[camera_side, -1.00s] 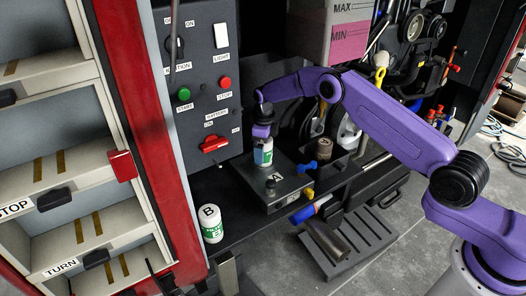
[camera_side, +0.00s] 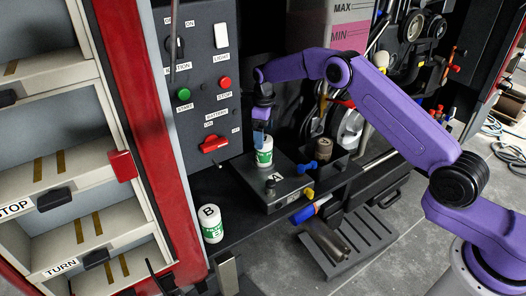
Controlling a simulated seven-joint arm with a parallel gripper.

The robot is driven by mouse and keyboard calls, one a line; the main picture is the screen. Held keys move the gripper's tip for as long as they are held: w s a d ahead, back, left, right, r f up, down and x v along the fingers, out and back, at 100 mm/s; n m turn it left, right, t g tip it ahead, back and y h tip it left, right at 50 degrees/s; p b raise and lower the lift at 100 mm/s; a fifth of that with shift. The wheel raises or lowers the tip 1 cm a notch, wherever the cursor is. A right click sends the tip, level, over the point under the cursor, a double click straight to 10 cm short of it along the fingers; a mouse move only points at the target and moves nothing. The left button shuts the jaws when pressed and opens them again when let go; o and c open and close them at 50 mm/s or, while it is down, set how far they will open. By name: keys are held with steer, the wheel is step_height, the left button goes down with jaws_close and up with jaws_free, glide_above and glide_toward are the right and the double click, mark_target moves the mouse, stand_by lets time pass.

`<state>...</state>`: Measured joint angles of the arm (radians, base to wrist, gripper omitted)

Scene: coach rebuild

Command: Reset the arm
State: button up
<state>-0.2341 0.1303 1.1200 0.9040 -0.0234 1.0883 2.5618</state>
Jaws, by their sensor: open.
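My purple arm reaches in from the right, and my gripper (camera_side: 261,134) points down just above a white and green bottle (camera_side: 264,157). The bottle stands upright on the dark box marked A (camera_side: 274,186). My gripper is open; its fingertips are small here and partly overlap the top of the bottle, so I cannot tell whether they touch it. A second white and green bottle marked B (camera_side: 210,224) stands upright on the dark ledge to the left.
A control panel (camera_side: 200,80) with a green button, a red button and a red switch (camera_side: 214,144) stands close behind and left of my gripper. Blue and yellow fittings sit on the right of the box. A red-framed shelf cabinet (camera_side: 150,140) fills the left.

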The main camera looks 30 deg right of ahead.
steer(key=shift+r, duration=1.8)
step_height(320, 180, up, 11)
steer(key=s+d+r+n, duration=0.3)
steer(key=s+r+n, duration=0.4)
steer(key=s+r, duration=0.15)
steer(key=s+a+f+n, duration=0.2)
steer(key=s+a+n, duration=0.1)
steer(key=s+n, duration=1.05)
steer(key=s+a+f+n, duration=0.2)
steer(key=s+n, duration=0.8)
steer(key=s, duration=0.6)
steer(key=s+d+f+n, duration=0.2)
steer(key=s+n, duration=0.3)
steer(key=s, duration=0.1)
steer(key=s+d+f+n, duration=0.3)
steer(key=s+n, duration=0.2)
steer(key=shift+s+y, duration=0.3)
steer(key=shift+s, duration=0.1)
